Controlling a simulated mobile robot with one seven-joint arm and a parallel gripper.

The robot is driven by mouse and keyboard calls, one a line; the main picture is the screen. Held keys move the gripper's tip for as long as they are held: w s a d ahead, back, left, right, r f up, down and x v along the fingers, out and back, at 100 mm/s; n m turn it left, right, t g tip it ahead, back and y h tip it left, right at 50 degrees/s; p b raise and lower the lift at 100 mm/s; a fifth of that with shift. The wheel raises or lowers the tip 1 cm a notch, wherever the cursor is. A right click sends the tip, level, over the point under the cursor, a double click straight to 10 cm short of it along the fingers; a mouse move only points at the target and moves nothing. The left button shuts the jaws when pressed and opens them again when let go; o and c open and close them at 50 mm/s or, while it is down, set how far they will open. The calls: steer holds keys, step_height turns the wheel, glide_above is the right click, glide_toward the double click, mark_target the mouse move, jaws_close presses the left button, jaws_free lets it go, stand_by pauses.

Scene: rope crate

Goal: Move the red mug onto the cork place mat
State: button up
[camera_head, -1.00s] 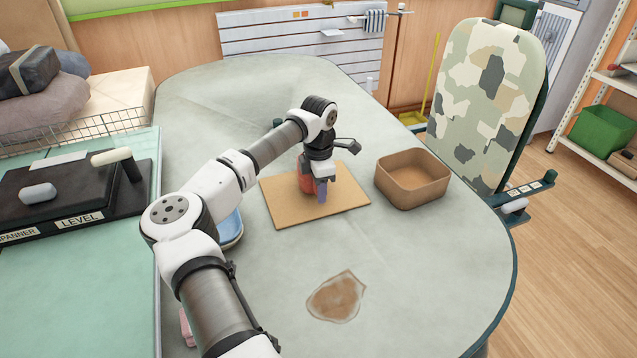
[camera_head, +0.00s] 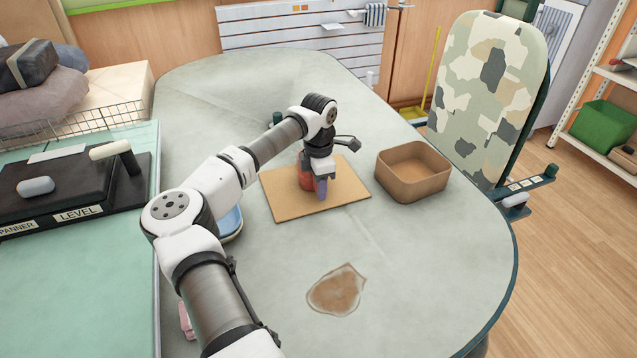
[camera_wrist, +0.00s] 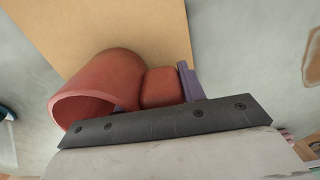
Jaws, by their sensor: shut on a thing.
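The red mug (camera_head: 306,180) shows in the head view behind my gripper (camera_head: 321,190), over the cork place mat (camera_head: 345,192). In the wrist view the mug (camera_wrist: 100,90) shows its open rim at the left, with its handle side toward my gripper's finger (camera_wrist: 190,84). My gripper is shut on the mug. The mat (camera_wrist: 110,25) fills the upper middle of the wrist view behind the mug. Whether the mug's base touches the mat is hidden.
A brown open box (camera_head: 413,172) stands right of the mat. A brown stain-like patch (camera_head: 337,290) lies on the grey table (camera_head: 420,270) in front. A blue dish (camera_head: 230,222) is partly hidden by my arm. A camouflage chair (camera_head: 487,95) stands at the right.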

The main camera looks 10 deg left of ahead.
steer(key=shift+f, duration=0.15)
steer(key=o, duration=1.3)
steer(key=shift+c, duration=0.2)
step_height(320, 180, up, 14)
steer(key=shift+f+b, duration=0.1)
steer(key=shift+b, duration=0.6)
